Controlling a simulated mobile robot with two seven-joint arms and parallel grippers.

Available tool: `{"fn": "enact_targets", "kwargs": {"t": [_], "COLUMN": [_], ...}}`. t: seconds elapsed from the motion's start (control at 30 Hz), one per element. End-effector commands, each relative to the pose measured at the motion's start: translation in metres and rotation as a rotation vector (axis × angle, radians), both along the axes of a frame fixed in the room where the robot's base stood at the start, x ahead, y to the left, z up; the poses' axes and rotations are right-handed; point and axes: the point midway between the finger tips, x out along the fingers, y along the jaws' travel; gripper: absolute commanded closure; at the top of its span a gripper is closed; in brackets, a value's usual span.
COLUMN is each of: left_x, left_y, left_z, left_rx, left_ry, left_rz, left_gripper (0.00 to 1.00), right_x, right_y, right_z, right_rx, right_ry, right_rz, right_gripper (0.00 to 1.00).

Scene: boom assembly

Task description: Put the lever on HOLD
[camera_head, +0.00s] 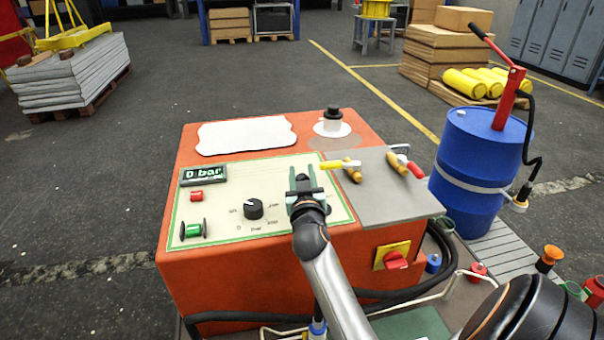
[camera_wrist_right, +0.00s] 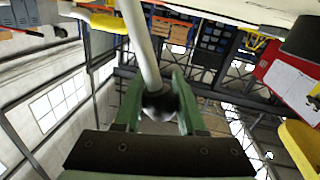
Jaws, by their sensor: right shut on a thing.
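My right gripper (camera_head: 303,173) is over the right part of the cream control panel (camera_head: 225,222) on an orange machine. In the right wrist view, its green fingers (camera_wrist_right: 157,88) are shut around the dark end of a pale grey rod, which looks like the lever (camera_wrist_right: 141,45). In the head view the gripper hides most or all of the lever, so I cannot tell its setting. A black rotary knob (camera_head: 253,209) with small marks around it sits left of the gripper. I cannot read a HOLD mark. My left gripper is not in view.
The display (camera_head: 203,175) reads 0 bar. A red button (camera_head: 196,196) and a green control (camera_head: 193,231) are at the panel's left. A grey plate (camera_head: 385,205) with yellow and red handles lies right of the gripper. A blue drum (camera_head: 480,160) stands beyond it.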

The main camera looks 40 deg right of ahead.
Motion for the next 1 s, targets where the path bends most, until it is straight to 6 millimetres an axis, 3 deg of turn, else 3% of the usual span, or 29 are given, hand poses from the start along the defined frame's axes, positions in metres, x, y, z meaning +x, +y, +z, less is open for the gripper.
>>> {"fn": "enact_targets", "kwargs": {"t": [0.17,1.0], "left_x": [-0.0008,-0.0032], "left_y": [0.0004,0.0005], "left_z": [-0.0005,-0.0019], "left_rx": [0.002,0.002], "left_ry": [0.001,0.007], "left_rz": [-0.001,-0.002], "left_gripper": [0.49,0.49], "right_x": [0.0001,0.0002], "right_y": [0.0,-0.0002], "right_z": [0.0003,0.001], "right_rx": [-0.001,-0.001], "right_ry": [-0.001,-0.002], "right_rz": [0.0,0.0], "right_gripper": [1.0,1.0]}}
